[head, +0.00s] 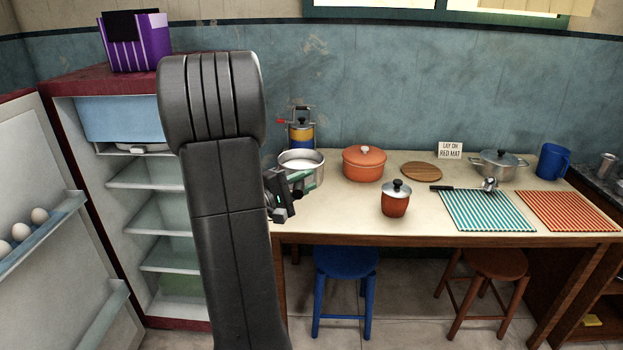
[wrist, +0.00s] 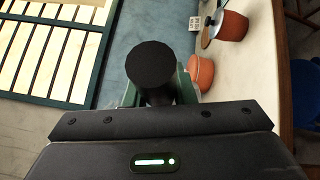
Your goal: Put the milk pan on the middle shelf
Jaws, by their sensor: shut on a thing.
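The milk pan (head: 301,160), a pale metal pan with an open top, shows at the left end of the table. My gripper (head: 290,184) is just in front of it, shut on its handle. In the wrist view a dark round handle end (wrist: 152,66) sits between the green fingers and hides the pan bowl. I cannot tell whether the pan touches the table. The open fridge at the left has several shelves; the middle shelf (head: 160,213) looks empty where it shows. My arm hides its right part.
The open fridge door (head: 38,180) holds eggs. A stove-like item with a blue and yellow body (head: 300,134) stands behind the pan. An orange lidded pot (head: 364,163) and a smaller lidded pot (head: 396,200) stand to the right. Two stools are below the table.

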